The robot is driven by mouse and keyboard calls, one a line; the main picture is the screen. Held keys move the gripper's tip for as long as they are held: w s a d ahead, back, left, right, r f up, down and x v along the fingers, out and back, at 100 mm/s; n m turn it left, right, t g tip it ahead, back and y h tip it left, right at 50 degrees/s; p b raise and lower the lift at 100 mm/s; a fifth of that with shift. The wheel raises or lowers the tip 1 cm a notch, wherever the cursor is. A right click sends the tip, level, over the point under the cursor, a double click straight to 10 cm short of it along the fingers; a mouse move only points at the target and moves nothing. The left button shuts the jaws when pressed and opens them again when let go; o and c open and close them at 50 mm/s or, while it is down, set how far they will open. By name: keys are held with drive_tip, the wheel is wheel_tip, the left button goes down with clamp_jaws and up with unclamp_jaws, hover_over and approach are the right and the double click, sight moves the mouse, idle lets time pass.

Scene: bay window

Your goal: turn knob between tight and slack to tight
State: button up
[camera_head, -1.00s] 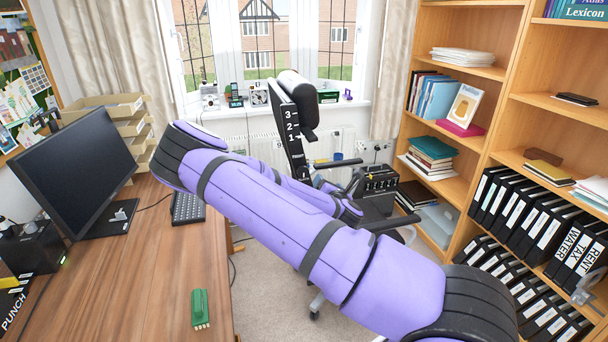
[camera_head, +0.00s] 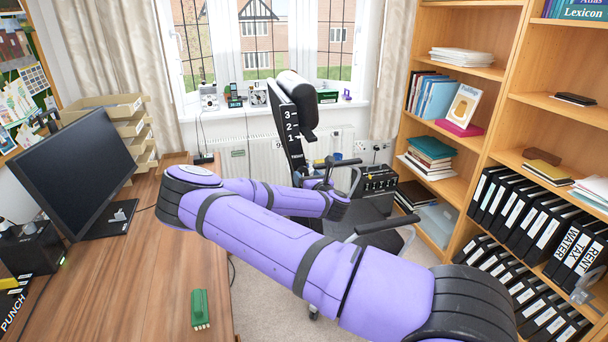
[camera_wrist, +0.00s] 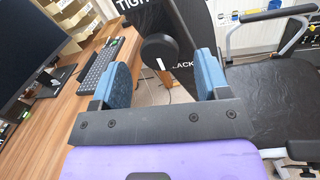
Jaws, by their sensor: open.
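The knob (camera_wrist: 158,48) is round and black with a thin pale mark, and shows in the wrist view against the dark back of the office chair (camera_head: 290,125). Parts of the TIGHT label (camera_wrist: 132,5) show above left of it and of the SLACK label (camera_wrist: 183,65) at its lower right. My gripper (camera_wrist: 163,63) is open, with one blue finger pad to each side of the knob in the picture. I cannot tell how far the knob lies beyond the fingertips; no contact shows. In the head view the knob cannot be made out.
A wooden desk (camera_head: 120,285) with a monitor (camera_head: 75,175) and a green object (camera_head: 200,309) stands at the left. The chair's armrest (camera_head: 388,224) lies right of my forearm. A bookcase (camera_head: 495,130) fills the right side. Carpet shows between desk and bookcase.

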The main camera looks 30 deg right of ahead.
sight(302, 171)
drive_tip(key=shift+w+d, duration=0.15)
drive_tip(key=shift+w, duration=1.3)
drive_tip(key=c, duration=0.9)
